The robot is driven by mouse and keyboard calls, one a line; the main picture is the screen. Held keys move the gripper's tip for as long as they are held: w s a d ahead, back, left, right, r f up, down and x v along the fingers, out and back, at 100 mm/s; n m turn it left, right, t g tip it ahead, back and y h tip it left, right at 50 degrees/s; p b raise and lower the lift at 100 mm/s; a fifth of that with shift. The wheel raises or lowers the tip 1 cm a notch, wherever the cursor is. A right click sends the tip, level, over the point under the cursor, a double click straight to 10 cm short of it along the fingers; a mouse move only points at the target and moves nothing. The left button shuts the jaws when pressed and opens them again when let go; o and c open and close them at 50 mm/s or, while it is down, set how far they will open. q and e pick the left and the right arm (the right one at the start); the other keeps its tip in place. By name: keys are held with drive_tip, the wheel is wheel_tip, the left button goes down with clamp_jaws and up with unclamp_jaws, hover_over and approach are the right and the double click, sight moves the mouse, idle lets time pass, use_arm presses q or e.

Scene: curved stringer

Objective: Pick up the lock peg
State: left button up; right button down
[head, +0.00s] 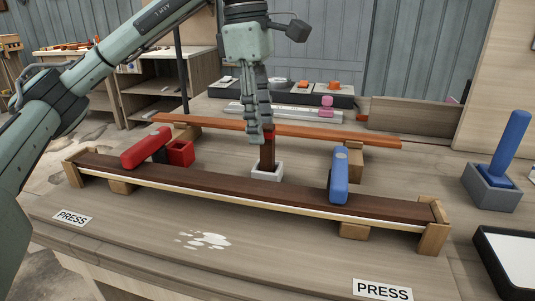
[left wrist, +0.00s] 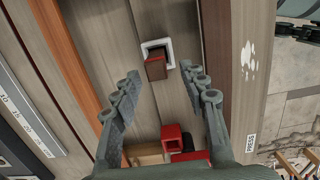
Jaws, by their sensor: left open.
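A dark brown peg (head: 268,156) with a red mark near its top stands in a small white square holder (head: 267,175) on the bench. In the left wrist view the peg (left wrist: 156,70) and its holder (left wrist: 145,46) show beyond the fingers. My left gripper (head: 262,134) points down over the peg, its fingers partly hiding the peg's top in the head view. In the left wrist view the left gripper (left wrist: 160,73) is open, with the peg in line with the gap between its fingertips and no finger seen touching it. My right gripper is not in view.
A long curved brown stringer (head: 250,189) lies in front on wooden blocks. A red clamp (head: 145,148) and a blue clamp (head: 339,176) flank the holder. An orange-brown strip (head: 330,138) runs behind. A blue peg (head: 511,143) stands in a grey block at right.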

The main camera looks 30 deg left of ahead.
sight(270, 148)
use_arm(q)
drive_tip(key=f, duration=0.1)
drive_tip(key=d+f, duration=0.1)
drive_tip(key=f, duration=0.3)
drive_tip(key=shift+w+d+f, duration=0.15)
drive_tip(key=shift+w+d, duration=0.1)
drive_tip(key=shift+w, duration=0.05)
clamp_jaws()
